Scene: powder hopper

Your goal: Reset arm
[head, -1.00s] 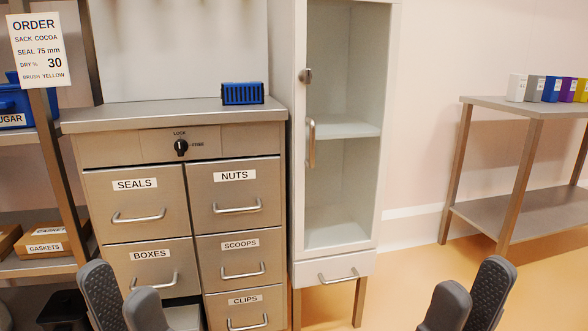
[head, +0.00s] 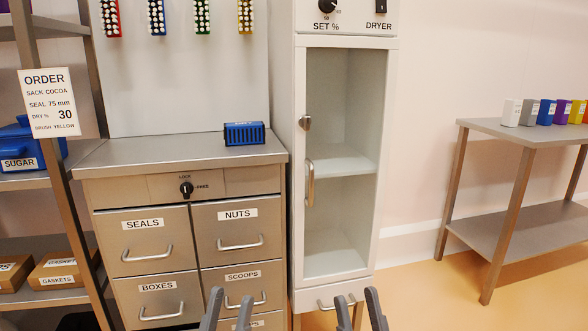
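My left gripper (head: 227,312) is at the bottom of the head view, in front of the lower drawers, with its two dark fingers apart and nothing seen between them. My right gripper (head: 359,312) is at the bottom, in front of the dryer cabinet's (head: 296,200) lower drawer, also with fingers apart and empty. Both arms are below the picture. The order sign (head: 49,103) reads sack cocoa, seal 75 mm, dry 30 %, brush yellow.
A steel drawer cabinet (head: 180,184) stands ahead, with a blue slotted block (head: 244,133) on top. Several brushes (head: 157,18) hang above. A shelf rack (head: 50,299) is at left. A steel table (head: 490,127) with coloured containers (head: 545,112) is at right. The right floor is clear.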

